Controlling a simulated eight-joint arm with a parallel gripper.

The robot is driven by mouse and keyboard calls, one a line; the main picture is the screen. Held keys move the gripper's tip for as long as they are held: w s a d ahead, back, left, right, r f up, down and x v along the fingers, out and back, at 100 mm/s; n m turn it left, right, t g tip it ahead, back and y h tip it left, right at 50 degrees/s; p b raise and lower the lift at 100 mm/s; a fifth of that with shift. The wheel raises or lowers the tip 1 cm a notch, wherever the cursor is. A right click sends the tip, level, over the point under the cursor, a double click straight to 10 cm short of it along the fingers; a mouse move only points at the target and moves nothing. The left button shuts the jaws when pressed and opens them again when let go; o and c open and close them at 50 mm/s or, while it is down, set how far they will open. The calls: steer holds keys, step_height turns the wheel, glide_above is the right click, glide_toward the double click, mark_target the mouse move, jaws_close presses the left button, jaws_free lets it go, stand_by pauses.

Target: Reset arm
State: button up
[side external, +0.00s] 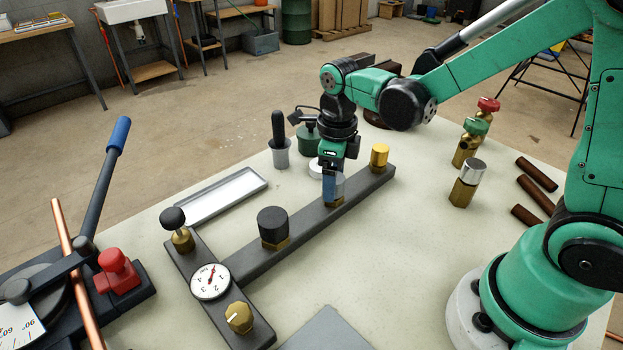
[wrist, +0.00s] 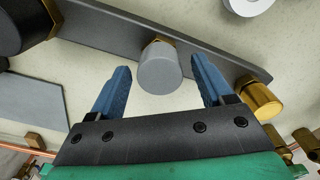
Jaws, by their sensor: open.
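My gripper (side external: 330,188) is low over the dark grey bar (side external: 312,213) on the table, pointing down. Its blue fingers are open in the wrist view (wrist: 162,68), one on each side of a grey cylindrical cap (wrist: 159,72) with a brass base. Gaps show between both fingers and the cap in that view. In the side view the fingers hide most of this cap; its brass base (side external: 335,201) shows below them.
On the bar, a black cap (side external: 273,224) stands left and a gold cap (side external: 379,155) right. A gauge (side external: 210,281) and tray (side external: 220,196) lie left. Loose valves, including a silver-topped one (side external: 467,183), stand right. The table's centre right is clear.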

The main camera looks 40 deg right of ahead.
steer(key=shift+f, duration=0.3)
